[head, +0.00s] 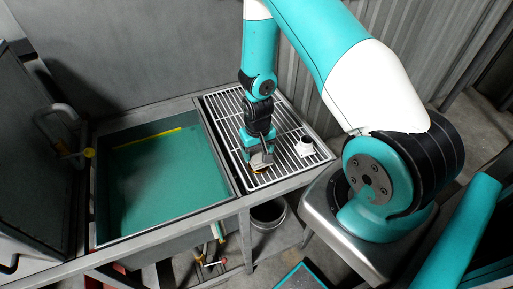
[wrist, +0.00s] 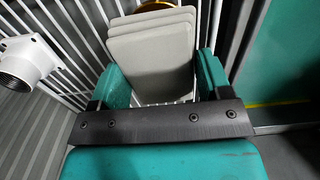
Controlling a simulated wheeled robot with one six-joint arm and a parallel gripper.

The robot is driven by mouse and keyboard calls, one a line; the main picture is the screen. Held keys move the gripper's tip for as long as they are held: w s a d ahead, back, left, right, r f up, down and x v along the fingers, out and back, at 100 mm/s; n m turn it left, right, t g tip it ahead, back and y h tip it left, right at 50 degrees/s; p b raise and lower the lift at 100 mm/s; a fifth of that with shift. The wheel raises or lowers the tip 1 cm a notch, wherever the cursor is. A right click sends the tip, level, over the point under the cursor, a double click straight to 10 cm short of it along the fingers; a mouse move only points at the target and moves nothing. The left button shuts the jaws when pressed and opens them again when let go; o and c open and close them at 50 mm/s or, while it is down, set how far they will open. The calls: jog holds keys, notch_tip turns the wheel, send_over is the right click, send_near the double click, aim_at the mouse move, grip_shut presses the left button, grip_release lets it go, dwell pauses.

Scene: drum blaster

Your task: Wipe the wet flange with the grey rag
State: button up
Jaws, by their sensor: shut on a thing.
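My gripper (wrist: 163,80) is shut on the grey rag (wrist: 152,45), a folded stack of flat layers between its teal fingers in the wrist view. In the head view my gripper (head: 258,152) points down over the slatted rack, with the rag (head: 262,160) at its tip. A brass-yellow round rim (wrist: 165,4) shows just beyond the rag, mostly hidden; its edge also shows below the rag in the head view (head: 260,172). It may be the flange. I cannot tell whether rag and rim touch, and no wetness can be made out.
A white pipe fitting (head: 305,145) stands on the rack (head: 287,165) to the right of my gripper; it also shows in the wrist view (wrist: 25,58). Left of the rack is an open tank (head: 150,135) with a green inside. A bucket (head: 268,212) stands below.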

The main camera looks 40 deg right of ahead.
jog(key=shift+s+a, duration=0.25)
jog(key=shift+s, duration=0.55)
jog(key=shift+s+a, duration=0.25)
jog(key=shift+s, duration=0.55)
jog(key=shift+w+d, duration=0.2)
jog(key=shift+w, duration=0.5)
jog(key=shift+w+d, duration=0.25)
jog(key=shift+w, duration=0.5)
jog(key=shift+w+d, duration=0.2)
jog(key=shift+w, duration=0.5)
notch_tip(320, 180, up, 6)
jog(key=p, duration=0.4)
jog(key=shift+r, duration=0.1)
